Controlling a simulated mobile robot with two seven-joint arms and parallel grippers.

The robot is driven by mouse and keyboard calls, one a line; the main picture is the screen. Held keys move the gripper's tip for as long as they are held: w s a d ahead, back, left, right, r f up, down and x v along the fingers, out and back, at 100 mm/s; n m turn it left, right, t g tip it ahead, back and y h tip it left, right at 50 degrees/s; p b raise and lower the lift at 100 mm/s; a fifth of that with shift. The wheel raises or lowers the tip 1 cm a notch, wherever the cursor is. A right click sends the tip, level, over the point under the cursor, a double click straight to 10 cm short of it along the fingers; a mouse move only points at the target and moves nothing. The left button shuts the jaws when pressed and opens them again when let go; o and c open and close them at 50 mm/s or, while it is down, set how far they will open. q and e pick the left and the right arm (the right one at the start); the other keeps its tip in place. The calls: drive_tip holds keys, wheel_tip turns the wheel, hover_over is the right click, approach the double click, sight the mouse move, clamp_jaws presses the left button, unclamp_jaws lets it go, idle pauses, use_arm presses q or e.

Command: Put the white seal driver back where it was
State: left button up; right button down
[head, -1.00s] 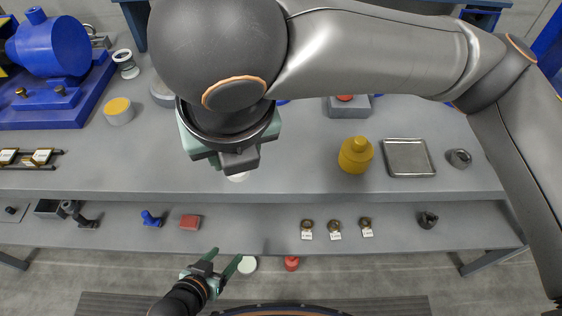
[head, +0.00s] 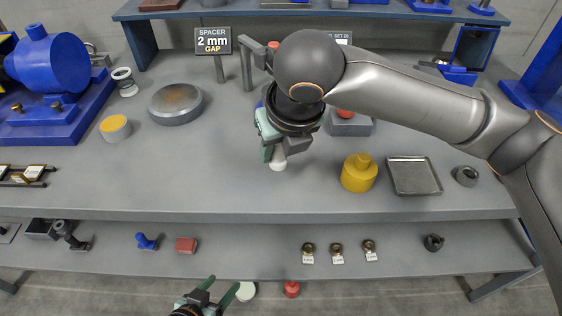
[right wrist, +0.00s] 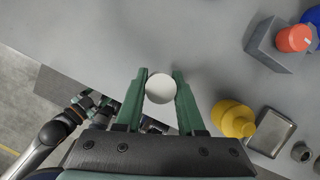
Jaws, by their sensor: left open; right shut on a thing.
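The white seal driver (head: 279,164) shows as a small white end below my right gripper (head: 272,152), over the grey bench. In the right wrist view its round white end (right wrist: 160,88) sits between the two green fingers of my right gripper (right wrist: 161,76), which is shut on it. Whether it touches the bench top cannot be told. My left gripper (head: 225,284) is open and empty at the bottom of the head view, in front of the bench.
Right of the held driver stand a yellow weight-like part (head: 359,174), a metal tray (head: 414,176) and a grey block (head: 349,125) with a red top. A round grey plate (head: 175,105) and a yellow-topped cylinder (head: 115,129) are left. Bare bench lies between. A lower shelf (head: 230,240) holds small parts.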

sight(281, 163)
drive_tip(key=f, duration=0.3)
drive_tip(key=w+f+b, duration=0.1)
drive_tip(key=shift+d+f, duration=0.25)
drive_tip(key=shift+r, duration=0.1)
drive_tip(key=c, duration=1)
unclamp_jaws()
drive_tip(key=o, duration=0.5)
